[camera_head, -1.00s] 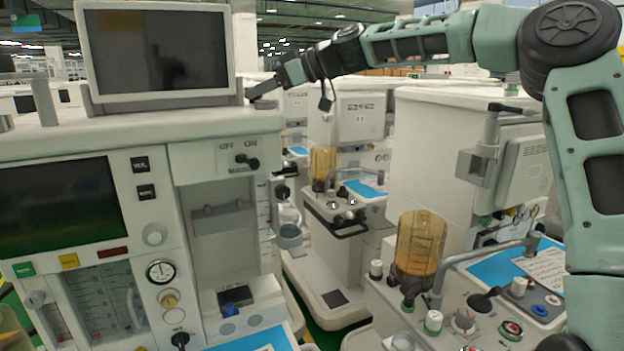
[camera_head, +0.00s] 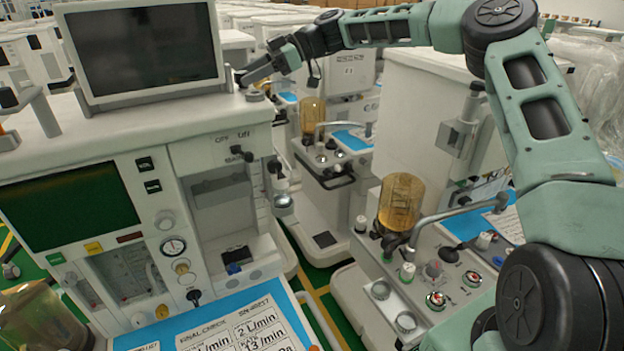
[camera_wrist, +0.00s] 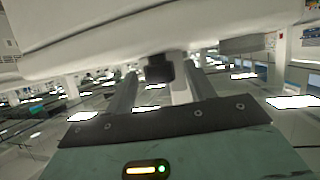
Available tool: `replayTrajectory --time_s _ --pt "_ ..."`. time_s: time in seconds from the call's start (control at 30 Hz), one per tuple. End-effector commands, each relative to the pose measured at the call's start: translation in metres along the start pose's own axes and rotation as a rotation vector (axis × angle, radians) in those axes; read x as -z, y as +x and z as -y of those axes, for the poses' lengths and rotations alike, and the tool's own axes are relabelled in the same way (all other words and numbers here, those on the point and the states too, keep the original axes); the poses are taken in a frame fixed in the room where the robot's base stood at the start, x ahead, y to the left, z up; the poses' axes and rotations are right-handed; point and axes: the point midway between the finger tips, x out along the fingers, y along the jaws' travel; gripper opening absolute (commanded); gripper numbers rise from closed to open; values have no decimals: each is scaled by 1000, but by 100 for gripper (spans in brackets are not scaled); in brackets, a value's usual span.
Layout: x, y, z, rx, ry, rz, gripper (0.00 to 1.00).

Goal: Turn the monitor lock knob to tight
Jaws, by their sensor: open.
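The monitor (camera_head: 145,48) stands on top of the nearest anaesthesia cart (camera_head: 150,128), its screen dark. My gripper (camera_head: 246,78) is just right of the monitor's lower right corner, low over the cart top. In the wrist view, a small dark block that looks like the lock knob (camera_wrist: 159,68) sits between my two spread fingers, in front of a pale post. Gaps show between it and both fingers; I cannot tell whether either touches it. The knob does not show clearly in the head view, and its turn marking cannot be read.
A small round grey fitting (camera_head: 255,95) sits on the cart top just below my gripper. The OFF/ON switch (camera_head: 240,153) is on the cart's front below. Another cart with an amber canister (camera_head: 400,203) stands at right under my arm. Further carts stand behind.

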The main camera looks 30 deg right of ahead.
Motion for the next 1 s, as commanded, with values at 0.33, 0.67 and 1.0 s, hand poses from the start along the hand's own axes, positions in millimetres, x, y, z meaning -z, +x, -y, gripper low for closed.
replayTrajectory --time_s 0.33,0.67,1.0 --pt "-3 -6 -4 81 -36 -2 54" --pt "-4 -58 -8 79 -36 -3 54" --pt "-3 -122 -13 79 -37 -3 54"
